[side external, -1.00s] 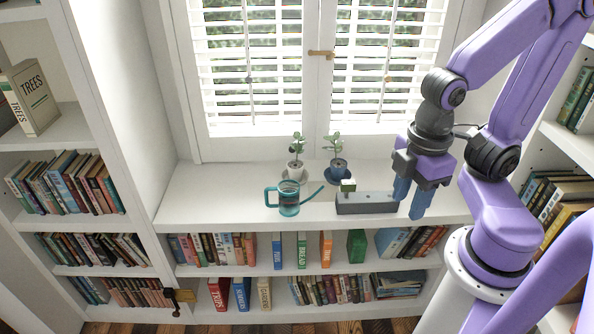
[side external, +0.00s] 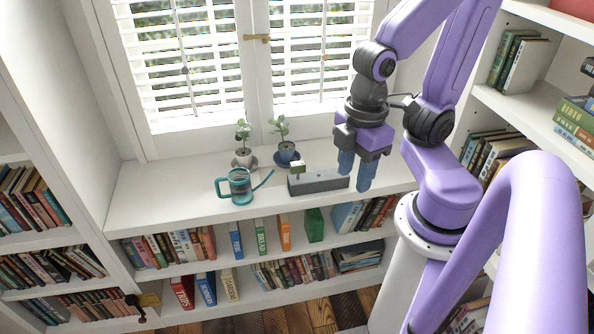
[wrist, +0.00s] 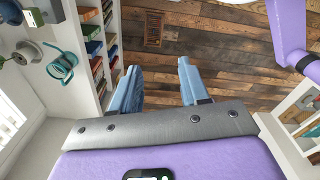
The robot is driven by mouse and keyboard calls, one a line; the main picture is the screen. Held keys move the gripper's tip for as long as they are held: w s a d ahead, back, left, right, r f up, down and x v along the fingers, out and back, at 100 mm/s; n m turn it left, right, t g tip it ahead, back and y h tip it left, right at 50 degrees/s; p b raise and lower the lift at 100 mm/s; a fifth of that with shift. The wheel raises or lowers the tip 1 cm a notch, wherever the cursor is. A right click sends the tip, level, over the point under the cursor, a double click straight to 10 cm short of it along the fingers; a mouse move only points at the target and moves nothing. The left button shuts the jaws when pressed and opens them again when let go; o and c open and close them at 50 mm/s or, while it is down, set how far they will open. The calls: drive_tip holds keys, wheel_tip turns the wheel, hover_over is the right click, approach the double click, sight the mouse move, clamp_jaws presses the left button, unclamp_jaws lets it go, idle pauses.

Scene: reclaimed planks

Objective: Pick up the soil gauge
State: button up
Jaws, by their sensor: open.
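On the white window ledge lies a long grey block (side external: 322,183). My gripper (side external: 355,180) hangs, fingers down, by the block's right end, apart from the green piece. Its two blue fingers are spread with nothing between them.
A teal watering can (side external: 240,186) stands left of the block, its spout pointing right. Behind are a plant in a white pot (side external: 243,157) and one in a blue pot (side external: 286,153). Bookshelves lie below the ledge (side external: 150,200) and at both sides. The ledge's left part is clear.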

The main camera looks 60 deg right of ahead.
drive_tip(key=o, duration=0.5)
drive_tip(key=shift+o, duration=0.2)
